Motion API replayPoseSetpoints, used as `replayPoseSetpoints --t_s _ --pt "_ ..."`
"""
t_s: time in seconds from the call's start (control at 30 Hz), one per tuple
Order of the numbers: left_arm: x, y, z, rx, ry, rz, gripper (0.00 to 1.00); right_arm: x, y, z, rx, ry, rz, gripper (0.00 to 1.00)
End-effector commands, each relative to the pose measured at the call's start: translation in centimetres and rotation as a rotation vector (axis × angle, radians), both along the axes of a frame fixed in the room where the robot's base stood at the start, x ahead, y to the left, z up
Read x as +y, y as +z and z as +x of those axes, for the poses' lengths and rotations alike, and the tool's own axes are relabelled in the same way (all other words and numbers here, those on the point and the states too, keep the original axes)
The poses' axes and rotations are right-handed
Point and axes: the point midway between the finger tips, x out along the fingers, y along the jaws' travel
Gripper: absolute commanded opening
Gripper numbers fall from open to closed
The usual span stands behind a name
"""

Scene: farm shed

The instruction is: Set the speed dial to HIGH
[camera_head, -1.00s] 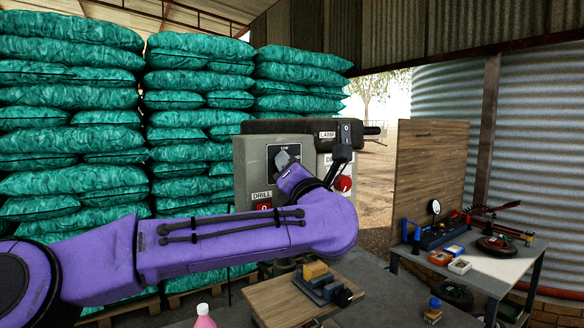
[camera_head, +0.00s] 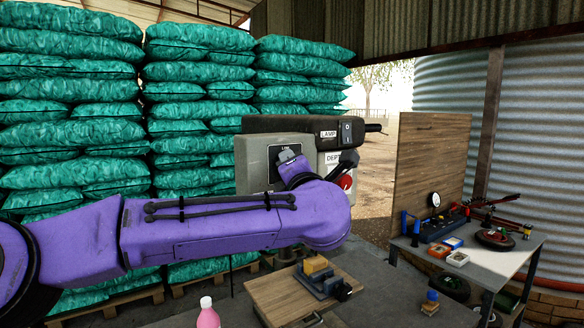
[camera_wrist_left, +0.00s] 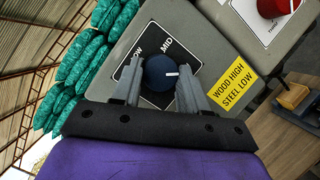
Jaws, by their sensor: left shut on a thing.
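The speed dial (camera_wrist_left: 160,80) is a round dark blue knob with a white pointer mark, on a black plate (camera_wrist_left: 150,45) of the grey drill housing (camera_wrist_left: 205,42). In the wrist view the plate shows MID and a partly covered word ending in "OW". The mark points right, toward one finger; no HIGH label is visible on the plate. My left gripper (camera_wrist_left: 163,85) is shut on the dial, one finger on each side. In the head view my left gripper (camera_head: 288,164) is in front of the plate and hides the dial. My right gripper is not in view.
A red knob (camera_wrist_left: 275,7) and a yellow "WOOD HIGH STEEL LOW" sticker (camera_wrist_left: 233,82) are near the dial. A lamp switch (camera_head: 347,132) is to its right. Below are a wooden board (camera_head: 275,298) with a vise (camera_head: 322,280) and a pink bottle (camera_head: 208,315).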

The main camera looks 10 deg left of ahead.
Motion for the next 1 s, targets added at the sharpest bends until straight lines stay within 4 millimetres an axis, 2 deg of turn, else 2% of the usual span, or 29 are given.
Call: replayPoseSetpoints --t_s 0.17,0.2,0.27,0.3,0.53,0.63,1.0 --pt "0.0 0.1 0.0 -0.002 -0.001 0.0 0.13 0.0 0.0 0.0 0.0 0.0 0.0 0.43" --pt "0.0 0.1 0.0 -0.002 -0.001 0.0 0.46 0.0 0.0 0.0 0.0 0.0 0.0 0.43" --pt "0.0 0.1 0.0 -0.002 -0.001 0.0 0.66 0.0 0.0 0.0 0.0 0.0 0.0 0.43" --pt "0.0 0.0 0.0 -0.002 -0.001 0.0 0.68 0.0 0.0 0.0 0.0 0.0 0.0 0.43" --pt "0.0 0.0 0.0 -0.001 0.0 -0.001 0.68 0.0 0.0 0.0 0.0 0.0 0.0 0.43" --pt "-0.3 -0.2 -0.6 -0.002 -0.001 0.0 0.68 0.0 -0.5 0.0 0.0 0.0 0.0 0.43" --pt "-3.6 -1.5 -7.9 -0.004 -0.002 0.001 0.68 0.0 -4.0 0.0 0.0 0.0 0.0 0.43"
